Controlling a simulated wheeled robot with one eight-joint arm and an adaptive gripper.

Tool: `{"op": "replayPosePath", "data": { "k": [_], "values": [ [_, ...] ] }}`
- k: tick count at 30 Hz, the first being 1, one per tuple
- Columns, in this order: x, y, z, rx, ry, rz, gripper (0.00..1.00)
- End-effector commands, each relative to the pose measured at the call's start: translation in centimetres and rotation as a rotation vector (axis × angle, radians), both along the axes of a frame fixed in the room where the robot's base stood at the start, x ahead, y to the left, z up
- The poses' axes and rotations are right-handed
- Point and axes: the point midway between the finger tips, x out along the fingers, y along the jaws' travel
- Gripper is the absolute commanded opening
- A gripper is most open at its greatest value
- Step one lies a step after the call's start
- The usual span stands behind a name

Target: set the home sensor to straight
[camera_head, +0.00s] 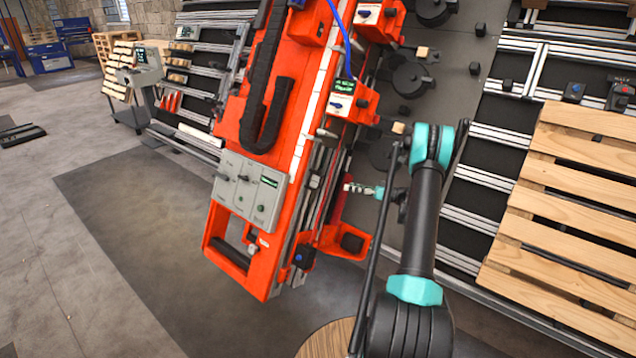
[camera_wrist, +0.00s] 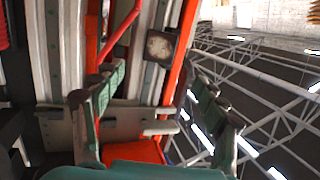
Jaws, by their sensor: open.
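My gripper (camera_head: 358,188) is beside the lower end of the orange gantry beam (camera_head: 312,150), pointing left toward its rail side. In the wrist view my gripper (camera_wrist: 158,82) has its two green-padded fingers wide apart with nothing held. A small dark square block with a pale worn face (camera_wrist: 161,46) lies ahead of the fingertips, beside a rail, and looks slightly tilted. It may be the home sensor; I see no label. In the head view a small grey block (camera_head: 315,182) sits on the rail left of my gripper; I cannot tell if it is the same piece.
A grey control panel (camera_head: 249,190) is on the beam's near end. A small black-and-blue box (camera_head: 303,256) sits at the beam's lower corner.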

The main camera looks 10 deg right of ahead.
Motion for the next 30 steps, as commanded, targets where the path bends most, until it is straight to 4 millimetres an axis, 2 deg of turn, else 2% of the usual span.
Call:
{"op": "replayPosePath", "data": {
  "k": [3, 18, 24, 30],
  "values": [
    [1.0, 2.3, 0.0, 0.000, 0.001, 0.003, 0.72],
    [5.2, 10.8, 0.0, -0.001, 0.001, 0.002, 0.72],
    [6.2, 12.7, 0.0, -0.001, 0.002, 0.001, 0.72],
    [6.5, 13.3, 0.0, -0.001, 0.002, -0.001, 0.72]
  ]
}}
